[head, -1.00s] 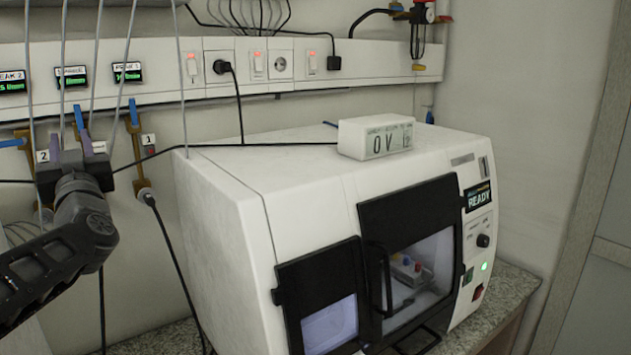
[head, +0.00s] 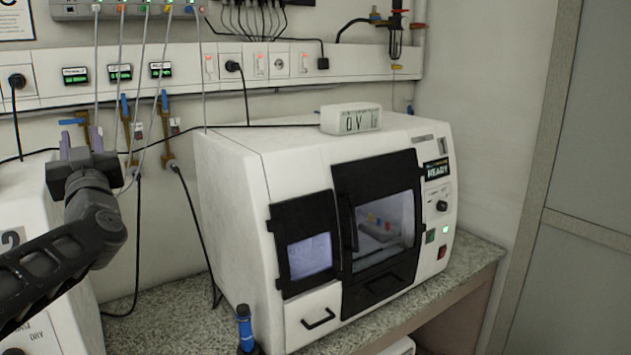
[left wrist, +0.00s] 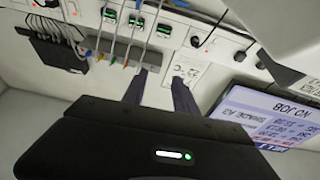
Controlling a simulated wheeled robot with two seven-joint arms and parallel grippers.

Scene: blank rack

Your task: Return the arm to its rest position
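My left arm comes in from the left in the head view, raised with its gripper (head: 82,138) pointing up. The two fingers stand apart with nothing between them. In the left wrist view the same gripper (left wrist: 158,86) shows two dark fingers spread toward the wall, with empty space between. In the head view the fingers overlap the wall behind; their distance from it cannot be told. My right gripper is in neither view.
A white machine (head: 235,215) with dark doors stands on the speckled counter (head: 160,325). A small display box (head: 350,119) sits on it. Another white unit (head: 35,200) is behind my left arm. Cables and valves (head: 167,130) hang along the wall. A blue-black object (head: 245,328) stands in front.

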